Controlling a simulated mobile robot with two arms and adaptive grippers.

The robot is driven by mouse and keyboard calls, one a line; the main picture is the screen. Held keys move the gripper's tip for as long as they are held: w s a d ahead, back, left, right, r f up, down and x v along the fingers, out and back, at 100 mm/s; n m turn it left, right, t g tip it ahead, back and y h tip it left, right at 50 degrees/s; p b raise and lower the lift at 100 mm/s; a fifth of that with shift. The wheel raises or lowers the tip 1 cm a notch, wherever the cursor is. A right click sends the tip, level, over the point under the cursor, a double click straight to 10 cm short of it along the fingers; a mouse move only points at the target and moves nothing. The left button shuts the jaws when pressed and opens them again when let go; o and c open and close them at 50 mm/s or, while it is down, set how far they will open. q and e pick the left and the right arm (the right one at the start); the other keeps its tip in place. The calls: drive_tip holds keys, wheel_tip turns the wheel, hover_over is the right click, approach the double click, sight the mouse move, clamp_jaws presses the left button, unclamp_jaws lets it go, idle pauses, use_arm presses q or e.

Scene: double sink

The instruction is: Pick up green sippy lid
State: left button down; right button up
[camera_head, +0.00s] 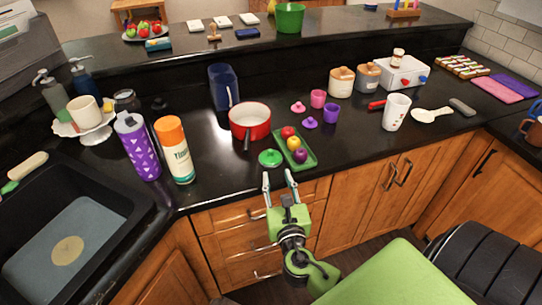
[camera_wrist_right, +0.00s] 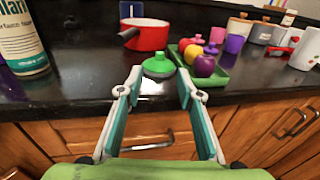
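The green sippy lid (camera_head: 270,158) lies on the black counter near its front edge, between the red pot and the green tray. It also shows in the right wrist view (camera_wrist_right: 158,66), just beyond the fingers, with a small knob on top. My right gripper (camera_head: 279,178) is open and empty, in front of the counter edge. In the right wrist view its fingers (camera_wrist_right: 160,82) are spread with the lid lined up between and past their tips, not touching it. My left gripper is not in view.
The green tray (camera_head: 310,160) with toy fruit sits right of the lid, and the red pot (camera_head: 250,120) stands behind it. A spray can (camera_head: 175,150) and purple bottle (camera_head: 138,146) stand left. Pink and purple lids and cups are farther back. The counter's front edge lies below the lid.

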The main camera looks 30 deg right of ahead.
sight(271, 153)
drive_tip(key=p+x, duration=0.2)
drive_tip(key=x, duration=1.1)
drive_tip(key=shift+s, duration=0.15)
clamp_jaws()
